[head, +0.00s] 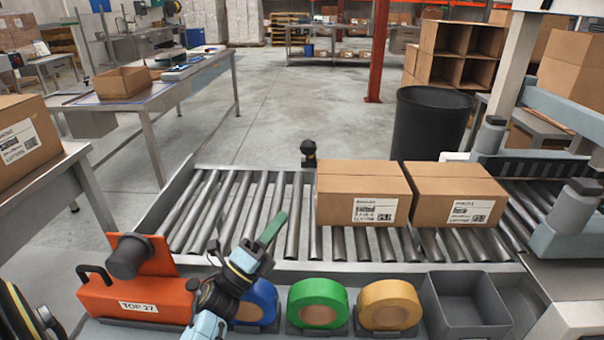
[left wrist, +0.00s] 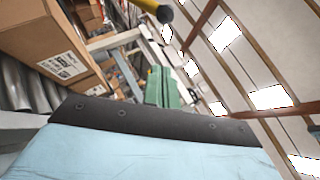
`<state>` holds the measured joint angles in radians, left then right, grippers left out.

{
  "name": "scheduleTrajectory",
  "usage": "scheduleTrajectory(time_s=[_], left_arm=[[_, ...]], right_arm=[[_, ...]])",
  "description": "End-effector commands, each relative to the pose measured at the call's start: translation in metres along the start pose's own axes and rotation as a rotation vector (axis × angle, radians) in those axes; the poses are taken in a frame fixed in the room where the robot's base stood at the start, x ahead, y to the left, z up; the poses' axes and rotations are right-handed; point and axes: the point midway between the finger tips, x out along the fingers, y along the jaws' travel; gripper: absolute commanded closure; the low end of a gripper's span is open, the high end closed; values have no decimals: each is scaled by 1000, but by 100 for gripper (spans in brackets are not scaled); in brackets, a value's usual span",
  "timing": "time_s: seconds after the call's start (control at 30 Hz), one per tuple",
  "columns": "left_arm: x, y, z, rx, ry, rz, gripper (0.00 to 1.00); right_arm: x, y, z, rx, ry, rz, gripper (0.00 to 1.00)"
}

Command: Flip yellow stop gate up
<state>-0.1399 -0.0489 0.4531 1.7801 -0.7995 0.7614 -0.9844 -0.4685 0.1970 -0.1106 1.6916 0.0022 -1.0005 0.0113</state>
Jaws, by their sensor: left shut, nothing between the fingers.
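My left gripper (head: 280,218) has green fingers, shut and empty, above the rollers near the front rail of the conveyor (head: 230,205). Its fingers also show in the left wrist view (left wrist: 157,84). A yellow bar with a black rounded end (left wrist: 163,13) crosses the top of the left wrist view; it looks like part of the stop gate, apart from the fingers in the picture. In the head view a black knob (head: 309,150) stands at the far rail, left of the cartons. No yellow gate bar is clear there, so I cannot tell its tilt. My right gripper is not in view.
Two cartons (head: 362,178) (head: 455,180) sit on the rollers to the right. An orange dispenser (head: 125,295), blue (head: 262,300), green (head: 318,293) and yellow (head: 390,293) tape rolls and a grey bin (head: 430,310) line the front. The left rollers are clear.

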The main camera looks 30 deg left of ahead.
Motion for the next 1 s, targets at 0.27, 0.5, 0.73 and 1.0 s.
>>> scheduleTrajectory(time_s=[0.27,0.5,0.73,1.0], left_arm=[[35,-1,0,0,1,-5,100],[87,-1,1,0,0,-4,100],[118,-1,18,2,0,-2,100],[128,0,28,-1,0,0,100]], right_arm=[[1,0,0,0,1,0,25],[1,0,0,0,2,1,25],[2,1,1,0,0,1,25],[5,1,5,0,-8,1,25]])
